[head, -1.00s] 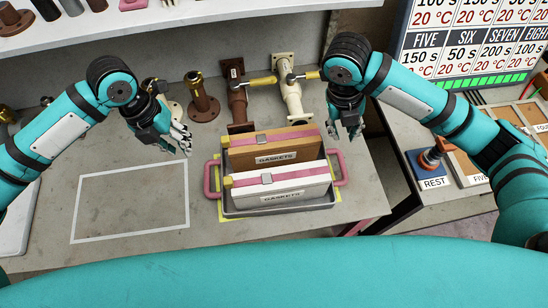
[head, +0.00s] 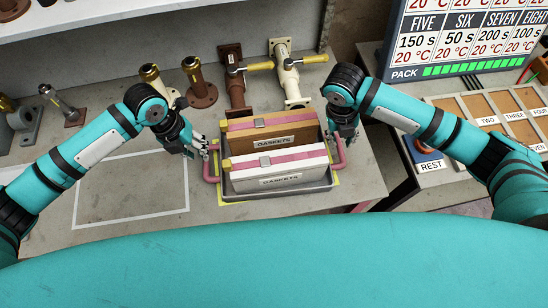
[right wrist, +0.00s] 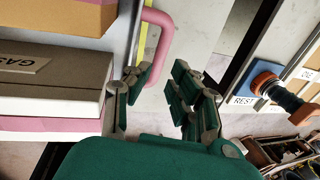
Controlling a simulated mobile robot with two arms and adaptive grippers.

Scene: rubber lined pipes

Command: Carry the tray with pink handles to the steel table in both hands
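The grey tray (head: 280,196) with pink handles sits on the grey bench, holding a brown box (head: 272,138) and a white box (head: 278,171), both labelled GASKETS. My left gripper (head: 205,149) is at the tray's left pink handle (head: 209,170), fingers apart, not clearly around it. My right gripper (head: 342,140) is just above the right pink handle (head: 340,160). In the right wrist view my right gripper (right wrist: 160,88) is open and empty, with the pink handle (right wrist: 163,38) just beyond its fingertips. I cannot tell which surface is the steel table.
Pipes with yellow-handled valves (head: 236,82) stand behind the tray. A white outlined rectangle (head: 130,215) on the bench at left is empty. A blue REST block (head: 430,163) and cork-lined compartments (head: 480,110) lie on another surface at right, beyond a gap.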

